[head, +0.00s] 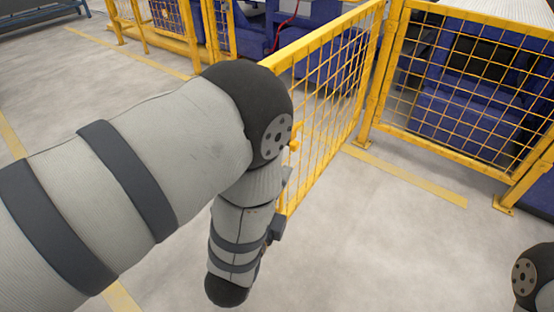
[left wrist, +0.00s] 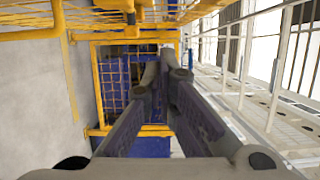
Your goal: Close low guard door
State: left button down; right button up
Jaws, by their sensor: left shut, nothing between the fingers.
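The low guard door (head: 325,90) is a yellow frame with wire mesh. In the head view it stands open at an angle to the fence, its near end partly hidden behind my left arm. In the left wrist view my left gripper (left wrist: 166,62) has its fingertips together with nothing between them. Yellow bars (left wrist: 137,41) show just beyond the tips; I cannot tell whether the fingers touch them or whether they belong to the door. In the head view my left arm hides most of the gripper. My right gripper is out of view.
A fixed yellow mesh fence (head: 465,85) stands at the right, with blue machinery (head: 475,120) behind it. More yellow fencing (head: 160,35) is at the back left. Yellow stripes (head: 405,175) mark the grey floor. The floor right of the door is clear.

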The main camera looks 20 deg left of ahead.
pick_arm(q)
jog(key=w+a, duration=0.3)
jog(key=w, duration=0.7)
jog(key=shift+w+a, duration=0.3)
jog(key=shift+a, duration=0.1)
jog(key=shift+b, duration=0.3)
